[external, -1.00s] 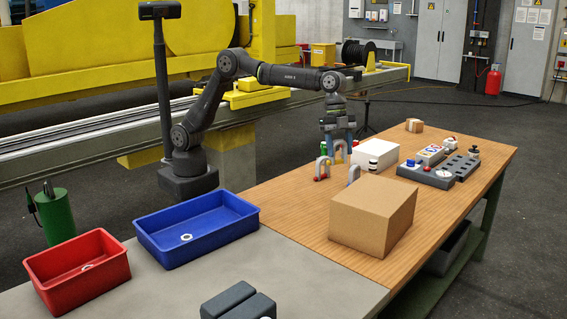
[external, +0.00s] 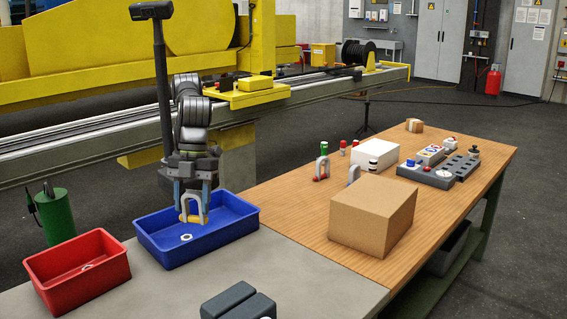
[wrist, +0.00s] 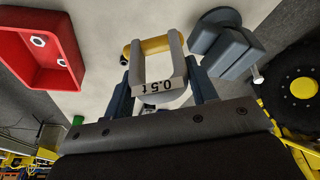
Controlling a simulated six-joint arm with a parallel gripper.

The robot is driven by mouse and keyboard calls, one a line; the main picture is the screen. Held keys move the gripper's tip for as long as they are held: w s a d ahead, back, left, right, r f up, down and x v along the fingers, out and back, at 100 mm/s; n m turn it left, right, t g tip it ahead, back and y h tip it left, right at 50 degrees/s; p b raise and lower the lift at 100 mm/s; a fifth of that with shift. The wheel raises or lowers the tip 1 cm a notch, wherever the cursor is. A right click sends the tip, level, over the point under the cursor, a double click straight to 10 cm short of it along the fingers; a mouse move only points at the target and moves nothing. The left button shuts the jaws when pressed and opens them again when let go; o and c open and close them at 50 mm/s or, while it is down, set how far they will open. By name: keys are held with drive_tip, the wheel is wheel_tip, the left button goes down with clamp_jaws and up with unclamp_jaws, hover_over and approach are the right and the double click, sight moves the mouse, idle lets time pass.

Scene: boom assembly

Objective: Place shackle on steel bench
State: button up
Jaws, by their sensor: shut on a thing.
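A grey bow-shaped shackle with a yellow pin (external: 191,218) hangs in my gripper (external: 193,203), bow up and pin down, in the external view. My gripper is shut on it, above the blue bin. In the wrist view the shackle (wrist: 157,85) lies between the fingers with "0.5 t" on its bow and the yellow pin at the far end. The steel bench (external: 310,282) is the bare grey top at the front; its pale surface (wrist: 105,60) fills the middle of the wrist view behind the shackle.
The blue bin (external: 244,232) and red bin (external: 113,273) stand at the bench's left. Dark grey blocks (external: 238,302) lie at the front. Other shackles (external: 322,169) and a cardboard box (external: 372,215) are on the wooden top. The bench between blocks and wood is clear.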

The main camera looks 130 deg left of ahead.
drive_tip(key=s+d+m, duration=0.2)
drive_tip(key=s+d, duration=0.8)
drive_tip(key=d, duration=0.6)
drive_tip(key=f, duration=2.2)
drive_tip(key=shift+w+a, duration=0.1)
drive_tip(key=shift+a, duration=0.25)
drive_tip(key=shift+f, duration=0.1)
drive_tip(key=o, duration=1.2)
drive_tip(key=shift+f, duration=0.1)
drive_tip(key=shift+c, duration=0.2)
drive_tip(key=v, duration=1.2)
drive_tip(key=shift+w+a, duration=0.2)
drive_tip(key=shift+w, duration=0.05)
